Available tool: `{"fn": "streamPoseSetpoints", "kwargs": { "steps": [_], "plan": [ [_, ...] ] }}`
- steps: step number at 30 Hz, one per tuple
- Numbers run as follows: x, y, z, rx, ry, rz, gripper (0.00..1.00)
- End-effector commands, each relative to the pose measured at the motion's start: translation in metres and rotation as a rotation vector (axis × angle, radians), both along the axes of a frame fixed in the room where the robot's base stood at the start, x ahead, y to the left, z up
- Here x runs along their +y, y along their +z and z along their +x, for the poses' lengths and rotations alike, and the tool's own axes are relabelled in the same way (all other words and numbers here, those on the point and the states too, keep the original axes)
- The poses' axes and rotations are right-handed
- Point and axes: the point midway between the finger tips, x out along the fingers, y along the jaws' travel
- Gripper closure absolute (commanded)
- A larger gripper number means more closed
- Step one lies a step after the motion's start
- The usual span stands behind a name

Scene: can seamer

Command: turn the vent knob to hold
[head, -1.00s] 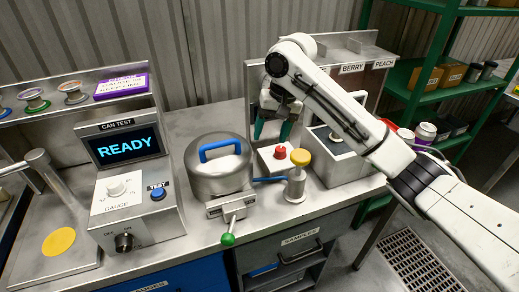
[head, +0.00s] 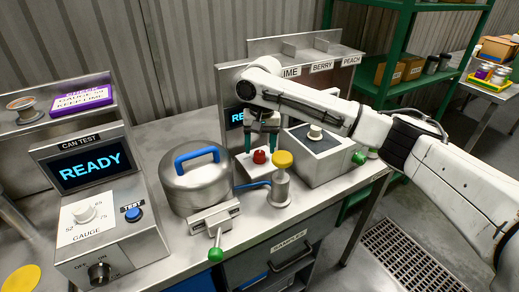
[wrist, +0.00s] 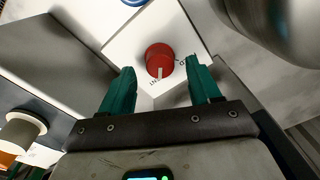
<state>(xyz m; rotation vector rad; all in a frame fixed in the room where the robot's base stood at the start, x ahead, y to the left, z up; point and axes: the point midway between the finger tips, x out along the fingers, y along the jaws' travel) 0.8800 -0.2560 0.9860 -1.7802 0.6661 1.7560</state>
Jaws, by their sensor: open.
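A red knob (head: 260,157) sits on a small white block (head: 247,169) between the round steel pot and the grey box. I take it for the vent knob. In the wrist view the red knob (wrist: 160,56) has a pale pointer mark facing the gripper. Small lettering on the block beside it is only partly visible and I cannot read it fully. My gripper (head: 262,146) points down just above and behind the knob. In the wrist view its green fingers (wrist: 163,75) are apart, with the knob between and slightly beyond their tips, apparently untouched.
A steel pot (head: 197,184) with a blue handle stands left of the knob. A grey box (head: 318,160) is at right. The CAN TEST unit (head: 90,172) reads READY.

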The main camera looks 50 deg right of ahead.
Motion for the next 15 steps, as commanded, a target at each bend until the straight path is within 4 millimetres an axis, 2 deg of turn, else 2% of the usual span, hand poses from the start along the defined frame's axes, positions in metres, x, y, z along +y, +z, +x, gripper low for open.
{"fn": "streamPoseSetpoints", "kwargs": {
  "steps": [6, 15],
  "plan": [
    [0.0, -0.017, 0.0, 0.0, 0.001, -0.001, 0.38],
    [0.001, -0.02, 0.0, -0.001, 0.001, -0.001, 0.38]
  ]
}}
